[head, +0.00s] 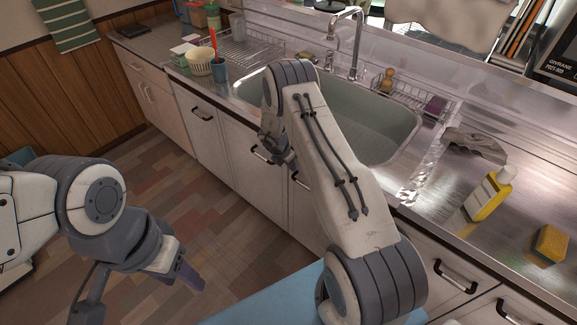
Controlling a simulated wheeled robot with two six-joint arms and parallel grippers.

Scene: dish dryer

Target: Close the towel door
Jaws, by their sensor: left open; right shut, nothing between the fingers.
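White cabinet doors with black bar handles line the counter front. The door left of my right gripper (280,158) looks flush with its neighbours; I point at this cabinet door (235,150). I cannot tell which door is the towel door, and no towel shows on any door front. My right gripper is shut and empty in front of the doors below the sink, close to a black handle (262,155); contact cannot be told. My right arm hides part of the fronts. My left gripper (187,274) is open and empty over the floor at lower left, away from the doors.
A steel sink (390,132) with a faucet (347,40) is set in the counter. A yellow bottle (484,197) and a sponge (550,244) stand at right. A green striped towel (65,25) hangs on the far-left wall.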

